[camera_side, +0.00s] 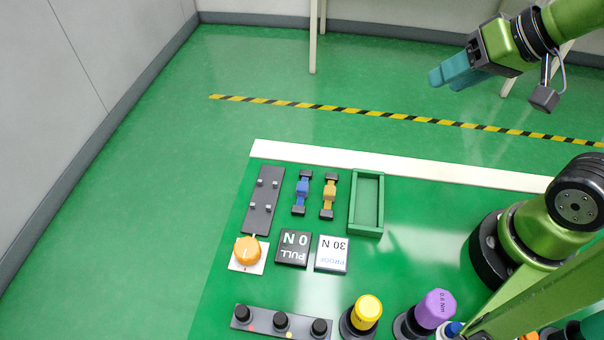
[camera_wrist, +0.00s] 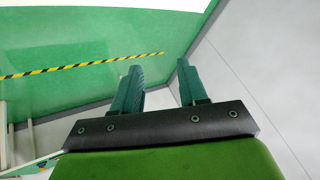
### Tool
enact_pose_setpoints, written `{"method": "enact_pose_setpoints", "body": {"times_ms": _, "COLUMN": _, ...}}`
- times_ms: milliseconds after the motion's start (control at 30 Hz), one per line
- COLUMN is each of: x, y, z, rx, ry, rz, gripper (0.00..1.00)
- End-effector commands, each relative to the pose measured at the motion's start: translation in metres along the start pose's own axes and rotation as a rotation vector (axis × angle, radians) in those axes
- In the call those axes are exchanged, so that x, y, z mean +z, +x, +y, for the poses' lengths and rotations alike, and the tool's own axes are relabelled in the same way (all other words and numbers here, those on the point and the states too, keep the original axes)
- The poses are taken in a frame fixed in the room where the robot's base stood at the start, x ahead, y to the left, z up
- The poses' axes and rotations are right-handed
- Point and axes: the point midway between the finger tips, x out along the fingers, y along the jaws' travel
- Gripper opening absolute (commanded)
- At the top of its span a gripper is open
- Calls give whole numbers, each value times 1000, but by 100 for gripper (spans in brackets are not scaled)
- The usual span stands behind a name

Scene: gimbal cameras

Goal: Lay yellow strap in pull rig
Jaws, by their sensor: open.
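The yellow strap (camera_side: 329,193) has dark end blocks and lies on the green table, just left of the green tray. The pull rig is not labelled as such; a dark grey plate with small light pegs (camera_side: 264,198) lies left of the straps and looks like it, and nothing is seen lying on it. My gripper (camera_side: 436,78) is raised at the upper right in the side view, well away from the strap. In the wrist view my gripper (camera_wrist: 158,82) has its two teal fingers apart with nothing between them.
A blue strap (camera_side: 301,192) lies between the dark plate and the yellow strap. A green tray (camera_side: 352,205) looks empty. Yellow (camera_side: 367,311) and purple (camera_side: 435,308) tools stand in front.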

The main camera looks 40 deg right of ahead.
Motion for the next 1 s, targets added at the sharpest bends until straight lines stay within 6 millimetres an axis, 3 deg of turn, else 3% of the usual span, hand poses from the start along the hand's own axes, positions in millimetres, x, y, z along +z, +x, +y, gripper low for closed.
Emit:
{"method": "enact_pose_setpoints", "body": {"times_ms": 67, "x": 0, "y": 0, "z": 0, "rx": 0, "ry": 0, "rz": 0, "gripper": 43}}
{"method": "enact_pose_setpoints", "body": {"times_ms": 167, "x": 0, "y": 0, "z": 0, "rx": 0, "ry": 0, "rz": 0, "gripper": 55}}
{"method": "enact_pose_setpoints", "body": {"times_ms": 467, "x": 2, "y": 1, "z": -2, "rx": -5, "ry": -9, "rz": -8, "gripper": 55}}
{"method": "enact_pose_setpoints", "body": {"times_ms": 567, "x": 10, "y": 13, "z": -10, "rx": -9, "ry": -43, "rz": -73, "gripper": 55}}
{"method": "enact_pose_setpoints", "body": {"times_ms": 767, "x": 17, "y": 50, "z": -53, "rx": 23, "ry": -114, "rz": -283, "gripper": 55}}
{"method": "enact_pose_setpoints", "body": {"times_ms": 1000, "x": 37, "y": 104, "z": -112, "rx": 224, "ry": 8, "rz": -485, "gripper": 55}}
